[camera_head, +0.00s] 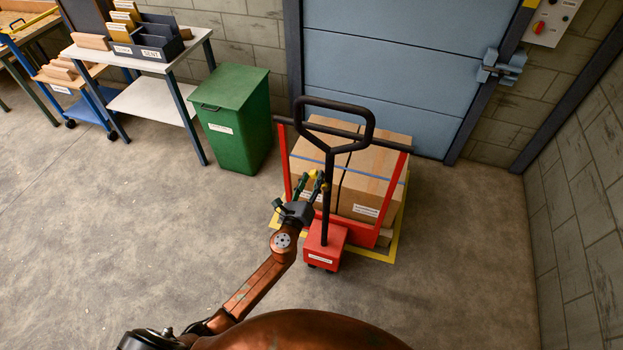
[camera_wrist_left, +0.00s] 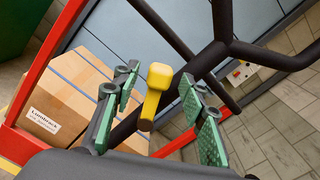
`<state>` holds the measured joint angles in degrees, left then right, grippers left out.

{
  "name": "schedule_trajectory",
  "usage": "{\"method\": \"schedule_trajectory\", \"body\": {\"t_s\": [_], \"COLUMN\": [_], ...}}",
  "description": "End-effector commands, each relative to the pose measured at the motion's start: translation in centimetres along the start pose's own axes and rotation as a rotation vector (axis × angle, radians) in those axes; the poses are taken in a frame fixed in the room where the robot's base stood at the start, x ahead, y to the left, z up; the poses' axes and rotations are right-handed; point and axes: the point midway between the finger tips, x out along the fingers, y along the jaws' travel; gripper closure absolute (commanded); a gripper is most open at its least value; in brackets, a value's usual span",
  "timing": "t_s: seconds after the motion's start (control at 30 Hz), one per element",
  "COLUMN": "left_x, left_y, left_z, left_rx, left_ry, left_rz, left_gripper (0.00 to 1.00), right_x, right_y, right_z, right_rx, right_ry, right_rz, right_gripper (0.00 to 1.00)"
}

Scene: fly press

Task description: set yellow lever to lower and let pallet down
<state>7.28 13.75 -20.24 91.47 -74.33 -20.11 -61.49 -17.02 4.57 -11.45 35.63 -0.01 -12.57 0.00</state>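A red pallet truck (camera_head: 323,246) stands with its black loop handle (camera_head: 335,103) upright. Cardboard boxes (camera_head: 375,165) sit on it, strapped in blue; a bit of the wooden pallet (camera_head: 385,238) shows below them. The yellow lever (camera_wrist_left: 154,96) is on the black handle shaft; only a small yellow spot of it shows in the head view (camera_head: 312,173). My left gripper (camera_head: 309,184) is at the shaft, left of it. In the left wrist view its green-padded fingers (camera_wrist_left: 160,103) are open, with the lever between them and gaps on both sides. My right gripper is not in view.
A yellow floor outline (camera_head: 394,250) surrounds the pallet. A green bin (camera_head: 233,120) and a white table (camera_head: 140,62) with trays stand at the left. A blue-grey door (camera_head: 390,85) is behind the boxes. The floor to the right is clear.

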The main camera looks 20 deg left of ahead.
Motion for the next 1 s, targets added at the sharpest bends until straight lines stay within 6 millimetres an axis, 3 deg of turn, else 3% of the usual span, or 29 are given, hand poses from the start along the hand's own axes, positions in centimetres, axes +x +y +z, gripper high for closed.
{"method": "schedule_trajectory", "body": {"t_s": [0.33, 0.9, 1.0], "left_x": [0.41, 0.37, 0.37], "left_y": [0.10, 0.14, 0.14], "left_z": [0.07, 0.08, 0.08], "left_rx": [-0.001, -0.001, -0.001], "left_ry": [-0.001, -0.001, -0.001], "left_rz": [0.001, 0.002, 0.002], "left_gripper": [0.62, 1.00, 1.00], "right_x": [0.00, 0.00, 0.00], "right_y": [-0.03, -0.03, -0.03], "right_z": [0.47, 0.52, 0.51], "right_rx": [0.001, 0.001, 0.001], "right_ry": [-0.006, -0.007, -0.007], "right_rz": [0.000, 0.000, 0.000], "right_gripper": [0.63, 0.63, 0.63]}}
